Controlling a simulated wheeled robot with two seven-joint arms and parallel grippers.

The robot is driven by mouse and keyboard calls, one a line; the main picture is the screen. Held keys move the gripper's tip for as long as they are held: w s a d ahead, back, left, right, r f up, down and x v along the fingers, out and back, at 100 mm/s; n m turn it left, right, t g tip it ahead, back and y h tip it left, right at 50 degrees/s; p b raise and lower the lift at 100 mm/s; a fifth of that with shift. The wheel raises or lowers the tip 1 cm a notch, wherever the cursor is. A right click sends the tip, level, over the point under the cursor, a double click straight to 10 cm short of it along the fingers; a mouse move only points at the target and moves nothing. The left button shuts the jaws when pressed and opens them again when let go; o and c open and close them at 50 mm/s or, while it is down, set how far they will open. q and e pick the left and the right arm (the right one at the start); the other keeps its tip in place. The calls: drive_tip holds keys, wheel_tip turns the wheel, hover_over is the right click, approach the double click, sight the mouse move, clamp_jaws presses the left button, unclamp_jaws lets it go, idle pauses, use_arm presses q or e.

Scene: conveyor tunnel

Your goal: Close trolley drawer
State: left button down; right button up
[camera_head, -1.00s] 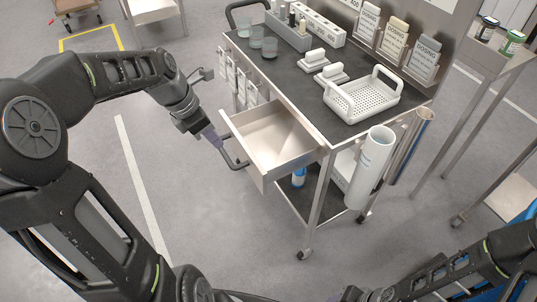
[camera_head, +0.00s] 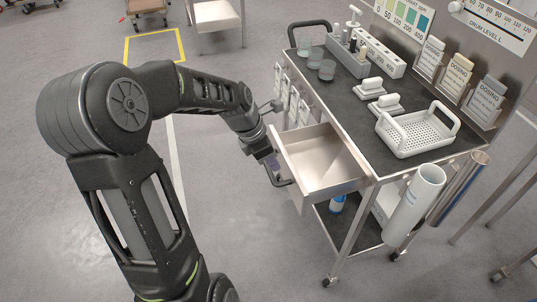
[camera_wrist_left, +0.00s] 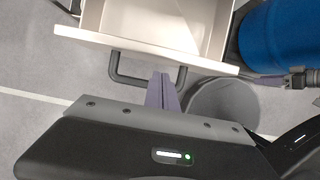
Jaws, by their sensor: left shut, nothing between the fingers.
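The trolley drawer (camera_head: 318,165) is an empty, pale metal tray pulled out of the front of the trolley (camera_head: 345,90). Its dark bar handle (camera_head: 279,178) is on the drawer front. My left gripper (camera_head: 273,167) is at that front, beside the handle, partly hidden by my wrist. In the left wrist view, the shut purple-grey fingers (camera_wrist_left: 163,80) reach up to the handle (camera_wrist_left: 120,77) near its right end, with nothing between them. I cannot tell if they touch it. The drawer front (camera_wrist_left: 90,37) lies just beyond.
On the trolley top stand a white basket (camera_head: 415,135), glass beakers (camera_head: 327,70) and a grey rack (camera_head: 348,58). A white tube (camera_head: 412,205) hangs at the right end. A blue drum (camera_wrist_left: 280,35) shows in the left wrist view. Floor left of the trolley is clear.

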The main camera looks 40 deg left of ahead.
use_arm(q)
drive_tip(key=shift+x, duration=2.2)
use_arm(e)
drive_tip(key=shift+f, duration=0.1)
